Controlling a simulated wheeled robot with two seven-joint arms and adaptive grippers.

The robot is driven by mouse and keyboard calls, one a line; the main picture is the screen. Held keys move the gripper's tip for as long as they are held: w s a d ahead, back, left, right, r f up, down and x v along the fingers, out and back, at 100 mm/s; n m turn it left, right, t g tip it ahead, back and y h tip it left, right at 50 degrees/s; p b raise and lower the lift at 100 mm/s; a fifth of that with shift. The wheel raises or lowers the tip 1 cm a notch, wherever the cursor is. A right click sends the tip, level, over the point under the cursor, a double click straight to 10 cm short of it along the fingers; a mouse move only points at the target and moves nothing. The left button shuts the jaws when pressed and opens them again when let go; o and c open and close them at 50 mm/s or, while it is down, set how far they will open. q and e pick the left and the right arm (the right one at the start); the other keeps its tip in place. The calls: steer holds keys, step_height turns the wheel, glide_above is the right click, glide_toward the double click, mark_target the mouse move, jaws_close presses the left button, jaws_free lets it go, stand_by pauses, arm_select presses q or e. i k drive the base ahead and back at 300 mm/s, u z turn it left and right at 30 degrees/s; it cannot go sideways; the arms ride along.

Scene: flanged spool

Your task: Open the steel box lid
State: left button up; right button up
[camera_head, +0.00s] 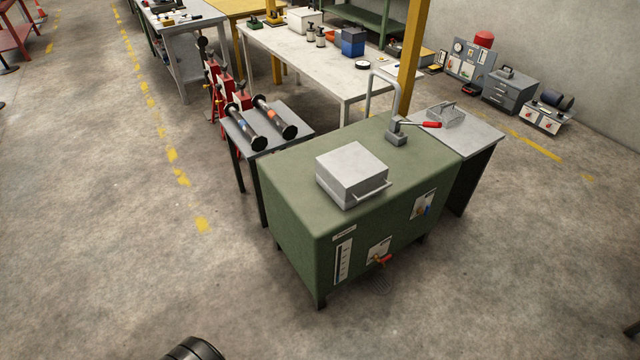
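The steel box (351,174) is a light grey metal box on top of the green cabinet (290,215). Its lid (352,164) lies flat and looks closed. A thin bar handle (374,193) runs along the box's lower right front side. Neither gripper shows in the head view. A dark rounded part of my own body seems to show at the bottom edge, well in front of the cabinet.
A tap with a red lever (425,124) stands behind the box. A small table with two spools (272,116) is at the cabinet's left, and a grey side table (470,133) at its right. A long workbench (320,60) stands behind. Floor in front is clear.

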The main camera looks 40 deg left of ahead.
mark_target(350, 170)
steer(key=u, duration=1.25)
steer(key=i, duration=1.15)
steer(key=z, duration=0.6)
